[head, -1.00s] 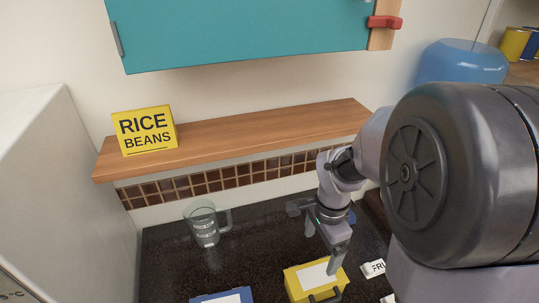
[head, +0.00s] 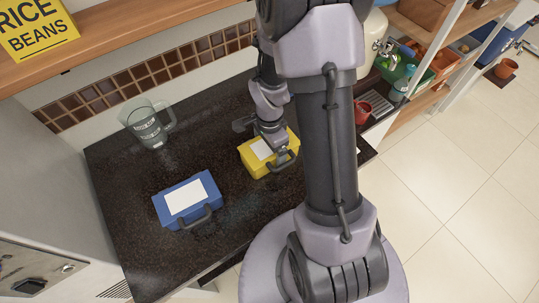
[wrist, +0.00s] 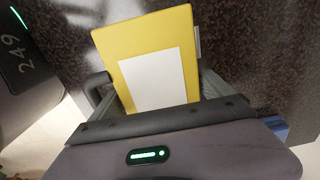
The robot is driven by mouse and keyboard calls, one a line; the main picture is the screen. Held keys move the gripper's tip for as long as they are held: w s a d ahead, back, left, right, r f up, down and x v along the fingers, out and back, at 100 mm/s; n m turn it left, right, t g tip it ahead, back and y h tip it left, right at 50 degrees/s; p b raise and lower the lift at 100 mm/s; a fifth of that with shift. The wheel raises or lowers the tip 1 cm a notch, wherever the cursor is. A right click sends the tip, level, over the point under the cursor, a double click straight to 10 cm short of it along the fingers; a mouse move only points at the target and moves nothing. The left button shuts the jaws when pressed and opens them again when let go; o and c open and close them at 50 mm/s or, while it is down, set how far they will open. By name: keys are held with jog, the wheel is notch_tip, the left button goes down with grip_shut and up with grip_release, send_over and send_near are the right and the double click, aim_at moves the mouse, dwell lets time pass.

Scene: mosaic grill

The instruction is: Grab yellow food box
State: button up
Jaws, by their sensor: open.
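The yellow food box (head: 254,158) with a white label and a dark handle sits on the dark counter. My gripper (head: 264,143) is right over it, jaws open, with one finger toward the handle side and the other toward the back. The box also fills the middle of the wrist view (wrist: 125,45), its label facing the camera and its handle at the left. The fingers are mostly hidden behind the gripper body there, and I cannot tell whether they touch the box.
A blue box (head: 180,217) with a white label lies left on the counter (head: 120,245). A clear measuring jug (head: 149,127) stands behind it. A yellow rice-and-beans box (head: 38,30) is on the wooden shelf (head: 130,35). A red mug (head: 362,111) is at the right. Bare counter surrounds the blue box.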

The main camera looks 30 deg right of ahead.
jog(key=c, duration=1.4)
jog(key=shift+r, duration=0.1)
